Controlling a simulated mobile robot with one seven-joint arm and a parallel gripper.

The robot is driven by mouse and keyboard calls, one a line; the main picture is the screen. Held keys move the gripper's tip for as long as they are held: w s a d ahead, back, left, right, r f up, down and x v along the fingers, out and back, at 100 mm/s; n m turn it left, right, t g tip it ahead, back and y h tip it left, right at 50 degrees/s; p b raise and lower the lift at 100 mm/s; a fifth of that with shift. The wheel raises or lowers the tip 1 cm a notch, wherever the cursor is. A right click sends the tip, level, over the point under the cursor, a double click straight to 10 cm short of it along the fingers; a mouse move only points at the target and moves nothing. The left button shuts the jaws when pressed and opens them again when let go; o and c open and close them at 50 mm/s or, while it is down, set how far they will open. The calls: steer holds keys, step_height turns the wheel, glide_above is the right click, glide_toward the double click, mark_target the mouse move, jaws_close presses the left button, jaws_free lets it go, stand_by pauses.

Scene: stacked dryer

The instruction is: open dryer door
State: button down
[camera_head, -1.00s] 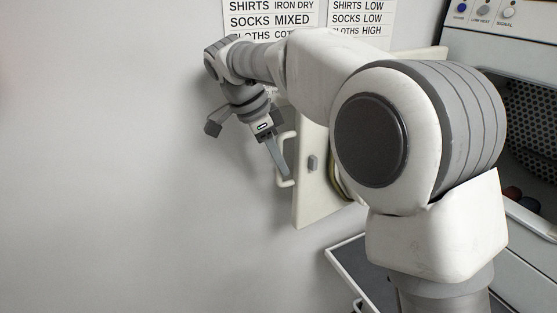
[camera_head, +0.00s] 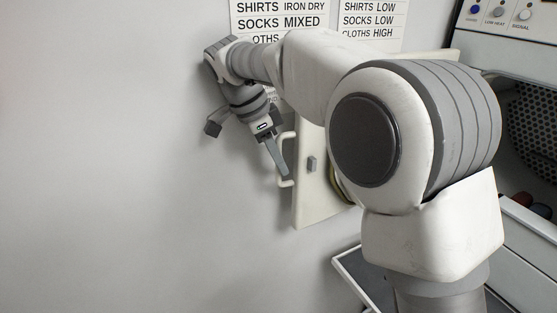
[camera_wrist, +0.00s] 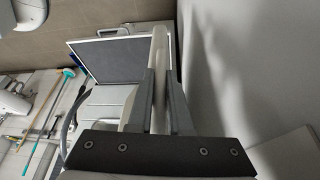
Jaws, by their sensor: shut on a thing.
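The dryer door (camera_head: 314,200) is a cream panel standing swung out from the dryer (camera_head: 515,65), near the wall on the left. Its handle (camera_head: 284,178) is a pale bar on the door's left side. My gripper (camera_head: 279,160) is at this handle, with its fingers pointing down along it. In the wrist view, my gripper's fingers (camera_wrist: 158,95) are closed around the pale handle bar (camera_wrist: 159,48). My arm hides much of the door's right part and its hinge side. The dryer's dark opening (camera_head: 530,130) shows at the right.
The grey wall (camera_head: 110,150) stands close behind and left of the door. Printed signs (camera_head: 278,18) hang above. A framed dark panel (camera_head: 362,275) lies below the door; it also shows in the wrist view (camera_wrist: 112,60).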

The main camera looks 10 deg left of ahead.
steer(key=c, duration=1.1)
jaws_free()
steer(key=p+v, duration=0.3)
steer(key=v, duration=1.4)
steer(key=shift+r+p, duration=0.2)
steer(key=shift+p, duration=0.15)
steer(key=shift+d, duration=0.1)
